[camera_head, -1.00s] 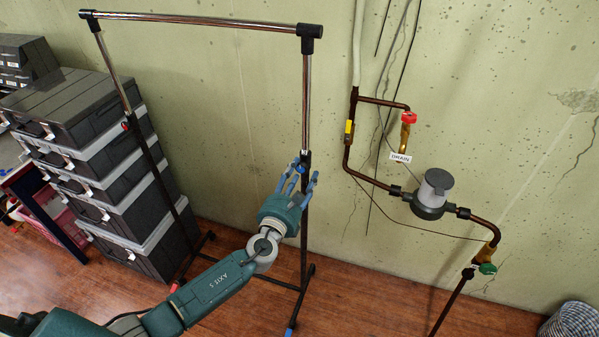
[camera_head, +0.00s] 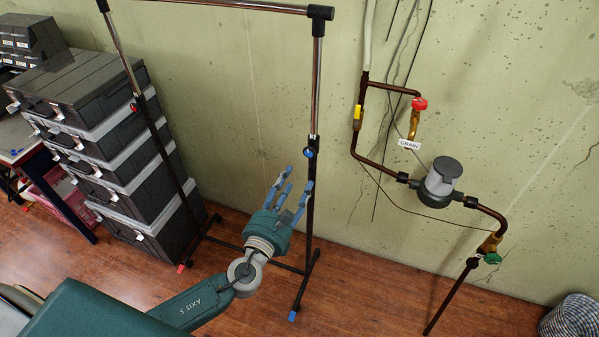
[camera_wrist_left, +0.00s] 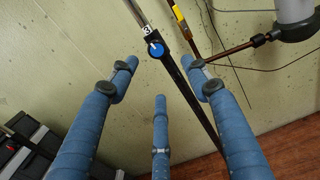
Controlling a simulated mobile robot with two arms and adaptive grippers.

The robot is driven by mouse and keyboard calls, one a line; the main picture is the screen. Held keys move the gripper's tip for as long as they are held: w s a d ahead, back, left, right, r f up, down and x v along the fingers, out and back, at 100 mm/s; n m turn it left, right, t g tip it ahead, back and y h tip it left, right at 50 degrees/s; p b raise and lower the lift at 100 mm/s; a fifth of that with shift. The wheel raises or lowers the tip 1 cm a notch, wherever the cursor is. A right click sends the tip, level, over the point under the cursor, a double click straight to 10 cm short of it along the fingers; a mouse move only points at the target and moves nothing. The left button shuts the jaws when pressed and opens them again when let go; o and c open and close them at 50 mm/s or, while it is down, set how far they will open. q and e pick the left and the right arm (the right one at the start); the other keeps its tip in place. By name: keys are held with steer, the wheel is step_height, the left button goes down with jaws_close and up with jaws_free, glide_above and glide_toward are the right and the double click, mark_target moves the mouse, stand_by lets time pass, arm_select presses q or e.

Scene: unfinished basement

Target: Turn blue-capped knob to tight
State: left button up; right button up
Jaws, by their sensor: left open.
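The blue-capped knob (camera_head: 309,153) sits on the right upright of a garment rack (camera_head: 317,90), where the chrome tube meets the black tube. In the left wrist view the knob (camera_wrist_left: 156,50) shows its round blue face with a light mark, below a small white tag. My left gripper (camera_head: 292,183) has three blue fingers, spread open and empty. It is just below and left of the knob, with its fingers pointing up. In the wrist view the knob lies ahead, beyond the fingertips (camera_wrist_left: 162,78), with nothing between them. My right gripper is not in view.
A red knob (camera_head: 133,106) is on the rack's left upright. Stacked grey cases (camera_head: 130,185) stand at the left. Copper pipes with a meter (camera_head: 440,178), a red valve (camera_head: 419,103) and a green valve (camera_head: 492,258) run along the wall at the right. A checked basket (camera_head: 572,318) is at lower right.

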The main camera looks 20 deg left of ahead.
mark_target(309, 154)
arm_select(q)
steer(key=shift+s, duration=0.5)
steer(key=shift+c, duration=0.2)
steer(key=w+m+b, duration=0.3)
steer(key=m, duration=0.9)
steer(key=w+m+b, duration=0.4)
steer(key=m, duration=0.8)
steer(key=w+m+b, duration=0.3)
steer(key=w+m, duration=0.1)
steer(key=m, duration=0.7)
steer(key=shift+w+d+r+m+b, duration=0.15)
steer(key=shift+r+m+b, duration=0.1)
steer(key=shift+m+b, duration=0.15)
steer(key=shift+c, duration=0.3)
